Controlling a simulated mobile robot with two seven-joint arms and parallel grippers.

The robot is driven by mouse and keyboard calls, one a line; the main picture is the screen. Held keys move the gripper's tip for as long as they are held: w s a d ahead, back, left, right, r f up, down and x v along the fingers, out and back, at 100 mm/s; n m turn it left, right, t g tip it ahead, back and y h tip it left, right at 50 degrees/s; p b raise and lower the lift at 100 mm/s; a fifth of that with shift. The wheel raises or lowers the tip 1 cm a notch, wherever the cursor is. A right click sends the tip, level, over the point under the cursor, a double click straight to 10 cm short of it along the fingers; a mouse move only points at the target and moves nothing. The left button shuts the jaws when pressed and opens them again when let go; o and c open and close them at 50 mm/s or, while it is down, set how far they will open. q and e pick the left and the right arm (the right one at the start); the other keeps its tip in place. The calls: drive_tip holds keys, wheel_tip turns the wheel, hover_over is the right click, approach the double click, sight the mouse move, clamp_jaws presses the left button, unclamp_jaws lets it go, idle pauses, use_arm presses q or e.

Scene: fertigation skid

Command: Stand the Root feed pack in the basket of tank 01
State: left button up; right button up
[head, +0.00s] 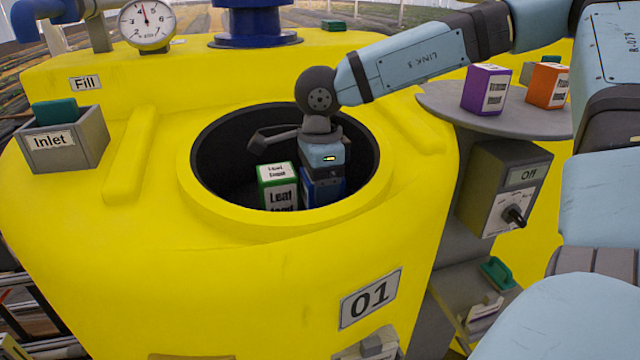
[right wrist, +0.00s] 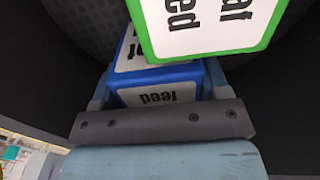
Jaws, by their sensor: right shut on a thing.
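The blue Root feed pack (head: 330,190) is upright inside the round dark opening of yellow tank 01 (head: 240,255). Its blue and white body also shows in the right wrist view (right wrist: 158,74), with "feed" readable and the rest partly covered. My right gripper (head: 322,172) reaches down into the opening and is shut on this pack. A green and white Leaf feed pack (head: 277,187) stands close beside it on the left; it fills the top of the right wrist view (right wrist: 200,22). The basket is dark and its floor is hidden, so I cannot tell whether the blue pack touches it. My left gripper is not in view.
The opening's raised yellow rim (head: 235,225) surrounds my right gripper. A grey round shelf (head: 440,100) at the right holds a purple pack (head: 486,90) and an orange pack (head: 547,86). A switch box (head: 503,190) reads Off. An Inlet box (head: 65,145) is at the left.

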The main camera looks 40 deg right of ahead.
drive_tip(key=shift+f, duration=0.2)
drive_tip(key=o, duration=1.1)
drive_tip(key=shift+r, duration=0.1)
drive_tip(key=shift+o, duration=0.2)
drive_tip(key=shift+r, duration=0.1)
wheel_tip(320, 180, up, 12)
drive_tip(key=shift+r+p, duration=0.1)
drive_tip(key=shift+p, duration=0.2)
